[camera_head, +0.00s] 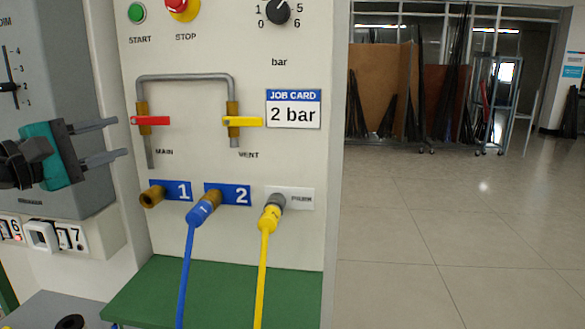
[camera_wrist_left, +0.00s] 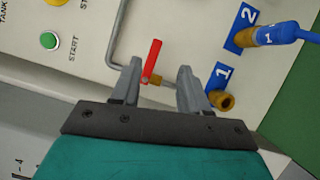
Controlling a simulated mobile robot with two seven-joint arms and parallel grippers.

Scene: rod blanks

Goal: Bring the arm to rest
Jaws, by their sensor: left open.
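My left gripper (camera_head: 121,138) is open and empty, its fingertips left of the red MAIN handle (camera_head: 151,120) in the head view. In the left wrist view the gripper (camera_wrist_left: 160,68) has the red handle (camera_wrist_left: 152,60) showing beyond and between its fingertips, apparently untouched. The MAIN handle and the yellow VENT handle (camera_head: 243,121) both lie crosswise to their upright pipes. My right gripper is not in view.
Brass port 1 (camera_head: 151,196) is empty. A blue hose (camera_head: 187,262) is on port 2 and a yellow hose (camera_head: 263,262) on the right-hand port. The job card (camera_head: 293,109) reads 2 bar. A green shelf (camera_head: 222,285) juts out below. Open floor lies right.

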